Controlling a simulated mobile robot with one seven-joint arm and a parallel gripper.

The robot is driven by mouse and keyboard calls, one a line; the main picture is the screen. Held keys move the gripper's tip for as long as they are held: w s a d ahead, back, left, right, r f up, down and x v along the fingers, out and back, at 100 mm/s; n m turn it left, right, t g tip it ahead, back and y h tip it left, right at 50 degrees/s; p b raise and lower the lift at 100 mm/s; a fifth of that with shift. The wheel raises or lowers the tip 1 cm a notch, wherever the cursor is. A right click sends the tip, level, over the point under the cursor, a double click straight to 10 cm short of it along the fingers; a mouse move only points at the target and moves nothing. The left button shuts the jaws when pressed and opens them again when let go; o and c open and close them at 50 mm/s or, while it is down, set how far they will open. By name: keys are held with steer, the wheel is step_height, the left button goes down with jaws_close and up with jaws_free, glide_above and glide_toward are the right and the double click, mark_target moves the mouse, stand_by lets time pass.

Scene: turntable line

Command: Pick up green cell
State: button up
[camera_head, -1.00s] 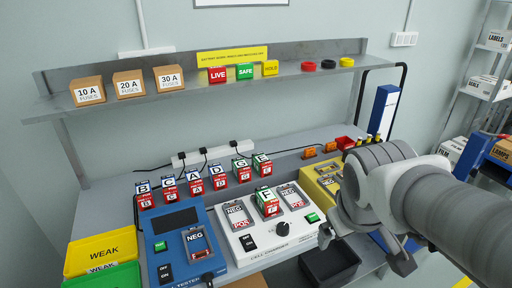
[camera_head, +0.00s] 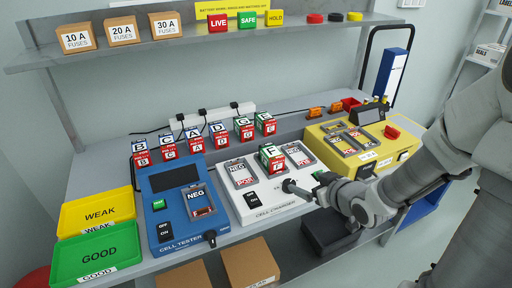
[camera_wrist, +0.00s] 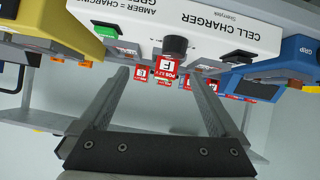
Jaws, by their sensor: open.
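A green-topped cell marked F (camera_head: 271,158), with a red lower part, stands in the middle of the white cell charger (camera_head: 252,207). Green-topped cells G (camera_head: 243,128) and E (camera_head: 265,123) stand at the right end of the row behind. In the wrist view, the red face of cell F (camera_wrist: 166,67) shows beyond and between the fingertips, partly covered by the charger's knob (camera_wrist: 175,46). My gripper (camera_head: 312,188) is open and empty at the charger's front right, apart from cell F. Its two fingers (camera_wrist: 159,76) are spread in the wrist view.
The blue cell tester (camera_head: 176,222) is left of the charger and the yellow unit (camera_head: 357,153) right. Green GOOD (camera_head: 80,268) and yellow WEAK (camera_head: 72,222) trays lie far left. A shelf (camera_head: 140,46) overhangs the back. A dark bin (camera_head: 325,240) sits below the charger's front edge.

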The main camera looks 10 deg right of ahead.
steer(key=w+a+r+t, duration=0.1)
steer(key=r, duration=0.1)
steer(key=m+y+b, duration=0.1)
steer(key=b, duration=0.3)
glide_toward(271, 154)
steer(key=w+f, duration=0.4)
steer(key=w, duration=0.1)
steer(key=shift+a+f, duration=0.2)
steer(key=shift+f, duration=0.1)
steer(key=shift+t, duration=0.3)
steer(key=x, duration=0.2)
steer(key=b+x, duration=0.1)
steer(key=x, duration=0.2)
steer(key=shift+w+a+r, duration=0.3)
steer(key=shift+w+a, duration=0.05)
steer(key=shift+a, duration=0.05)
jaws_close()
steer(key=shift+r, duration=0.15)
